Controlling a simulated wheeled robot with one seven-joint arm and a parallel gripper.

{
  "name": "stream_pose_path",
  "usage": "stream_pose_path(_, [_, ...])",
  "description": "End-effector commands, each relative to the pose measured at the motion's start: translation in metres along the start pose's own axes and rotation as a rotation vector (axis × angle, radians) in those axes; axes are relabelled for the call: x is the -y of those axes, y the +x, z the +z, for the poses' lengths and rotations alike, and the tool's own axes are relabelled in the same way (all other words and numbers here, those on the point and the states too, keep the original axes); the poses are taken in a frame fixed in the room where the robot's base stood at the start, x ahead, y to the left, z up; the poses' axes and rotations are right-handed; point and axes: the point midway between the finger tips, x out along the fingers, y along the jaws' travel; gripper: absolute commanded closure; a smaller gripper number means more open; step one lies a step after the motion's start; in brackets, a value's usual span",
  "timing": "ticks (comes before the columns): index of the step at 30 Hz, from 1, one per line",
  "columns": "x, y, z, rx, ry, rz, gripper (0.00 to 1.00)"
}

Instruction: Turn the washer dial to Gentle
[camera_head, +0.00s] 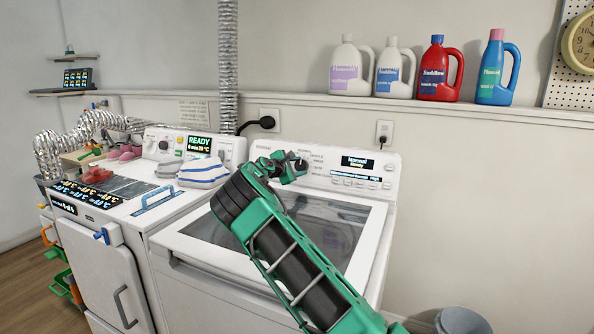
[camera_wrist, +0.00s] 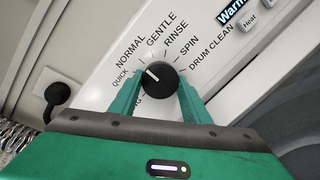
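The washer dial (camera_wrist: 160,78) is a round black knob on the white control panel. In the wrist view its white pointer line tilts to the upper left, toward the NORMAL label. The GENTLE label (camera_wrist: 161,30) is above the dial, clockwise of NORMAL. My green gripper (camera_wrist: 160,80) has a finger on each side of the dial, with no clear gap at either side. In the head view my gripper (camera_head: 292,167) reaches the panel and largely covers the dial. The washer display (camera_head: 357,163) reads Normal, Ready.
The washer (camera_head: 190,277) has a glass lid below the panel. A dryer (camera_head: 95,230) with folded cloth stands to its left. Several detergent bottles (camera_head: 438,72) are on the ledge above. A black plug (camera_head: 266,122) is on the wall behind.

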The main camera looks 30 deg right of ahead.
Motion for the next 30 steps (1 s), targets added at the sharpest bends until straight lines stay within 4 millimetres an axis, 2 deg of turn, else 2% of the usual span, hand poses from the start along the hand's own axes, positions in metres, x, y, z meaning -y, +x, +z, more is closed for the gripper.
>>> stream_pose_path(2, [0.0006, 0.0000, -0.0001, 0.000, 0.000, -0.001, 0.80])
stream_pose_path(11, [0.0008, -0.0002, -0.0003, 0.000, 0.033, -0.007, 0.80])
stream_pose_path(30, [0.0007, -0.0005, -0.0009, 0.000, 0.417, -0.063, 0.79])
